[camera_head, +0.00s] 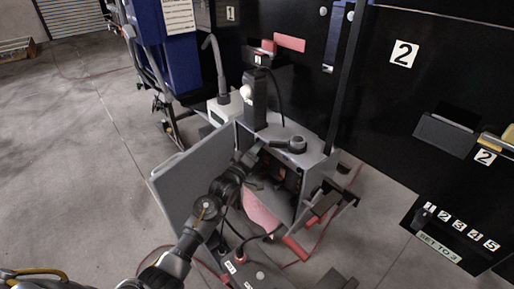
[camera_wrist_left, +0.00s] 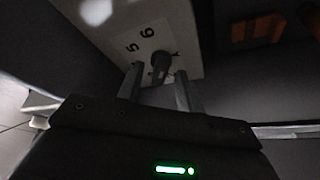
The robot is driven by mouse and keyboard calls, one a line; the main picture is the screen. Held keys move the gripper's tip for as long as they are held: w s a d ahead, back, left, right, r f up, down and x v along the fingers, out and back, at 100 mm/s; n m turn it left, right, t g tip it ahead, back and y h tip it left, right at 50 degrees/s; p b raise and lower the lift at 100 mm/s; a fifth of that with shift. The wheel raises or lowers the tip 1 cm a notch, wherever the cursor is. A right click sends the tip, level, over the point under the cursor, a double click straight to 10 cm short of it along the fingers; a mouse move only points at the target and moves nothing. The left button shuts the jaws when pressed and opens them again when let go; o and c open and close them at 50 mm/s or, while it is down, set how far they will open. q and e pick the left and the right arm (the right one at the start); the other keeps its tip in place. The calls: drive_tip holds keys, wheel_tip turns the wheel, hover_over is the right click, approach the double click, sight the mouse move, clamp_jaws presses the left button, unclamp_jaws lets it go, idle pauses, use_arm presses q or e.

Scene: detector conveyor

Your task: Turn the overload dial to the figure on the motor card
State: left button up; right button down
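Other figures are hidden or in shadow. My left gripper (camera_wrist_left: 159,77) is open, its two fingertips on either side of the knob with gaps visible. Contact cannot be told. In the head view my left arm reaches into the open grey cabinet (camera_head: 318,162), which hides the dial. A plate reading "SET TO 3" (camera_head: 440,247) shows at lower right; whether it is the motor card is unclear. My right gripper is not in view.
The cabinet's grey door (camera_head: 190,172) stands open to the left of the arm. A row of figures 1 to 5 (camera_head: 461,227) sits on a black panel at right. Red-handled parts and cables lie around the cabinet's front. Clear floor (camera_head: 70,150) is at the left.

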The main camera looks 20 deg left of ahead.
use_arm(q)
drive_tip(key=b+v, duration=0.1)
drive_tip(key=v, duration=1)
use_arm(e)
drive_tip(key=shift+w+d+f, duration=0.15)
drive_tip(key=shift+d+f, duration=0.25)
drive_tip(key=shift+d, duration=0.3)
use_arm(q)
drive_tip(key=shift+w, duration=0.1)
